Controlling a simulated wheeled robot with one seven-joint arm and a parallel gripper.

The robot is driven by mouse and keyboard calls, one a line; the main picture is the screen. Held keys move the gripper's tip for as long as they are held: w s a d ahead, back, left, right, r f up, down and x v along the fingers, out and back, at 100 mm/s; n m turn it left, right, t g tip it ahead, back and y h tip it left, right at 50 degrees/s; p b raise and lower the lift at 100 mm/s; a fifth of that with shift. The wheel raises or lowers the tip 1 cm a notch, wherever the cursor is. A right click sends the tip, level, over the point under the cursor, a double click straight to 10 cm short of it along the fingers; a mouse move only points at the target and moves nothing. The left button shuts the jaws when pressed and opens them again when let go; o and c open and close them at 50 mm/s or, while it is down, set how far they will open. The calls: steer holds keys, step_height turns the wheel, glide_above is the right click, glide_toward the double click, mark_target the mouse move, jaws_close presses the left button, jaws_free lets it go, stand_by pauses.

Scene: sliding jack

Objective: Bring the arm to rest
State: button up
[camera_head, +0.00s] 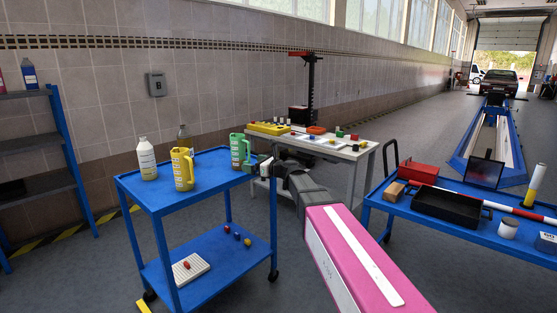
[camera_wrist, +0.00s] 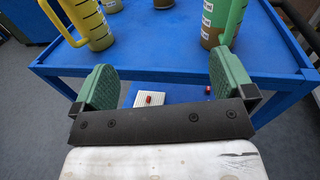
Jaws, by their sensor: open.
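My gripper (camera_head: 260,163) is at the right edge of the blue trolley (camera_head: 160,201), close to the green jug (camera_head: 237,150). In the wrist view my gripper (camera_wrist: 160,85) shows two green finger pads spread wide with nothing between them. The yellow jug (camera_wrist: 88,20) is ahead on the left and the green jug (camera_wrist: 222,22) ahead on the right, both on the trolley top. My arm reaches forward from the lower right of the head view.
A white bottle (camera_head: 147,158) stands on the trolley's top. Its lower shelf holds a white board (camera_head: 190,268) and small coloured pieces. A white table (camera_head: 345,152) with small parts stands behind. Another blue trolley (camera_head: 460,225) with a black tray (camera_head: 447,205) stands right. Shelves (camera_head: 35,140) are left.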

steer(key=s+d+f+n+g+h, duration=0.35)
steer(key=s+d+f+n, duration=0.3)
steer(key=f, duration=0.45)
steer(key=s+d+f+n+g+h, duration=0.2)
steer(key=s+d+f+n+h, duration=0.35)
steer(key=f, duration=0.55)
steer(key=s+d+f+n+g+h, duration=0.1)
steer(key=s+d+f+n+h, duration=0.2)
steer(key=s+d+f+n, duration=0.2)
steer(key=s+d+f+n+g+h, duration=0.2)
steer(key=s+d+f+n, duration=0.3)
steer(key=s+d, duration=0.5)
steer(key=shift+d+f+n+h, duration=0.2)
steer(key=shift+d+n+h, duration=0.2)
steer(key=shift+n, duration=0.1)
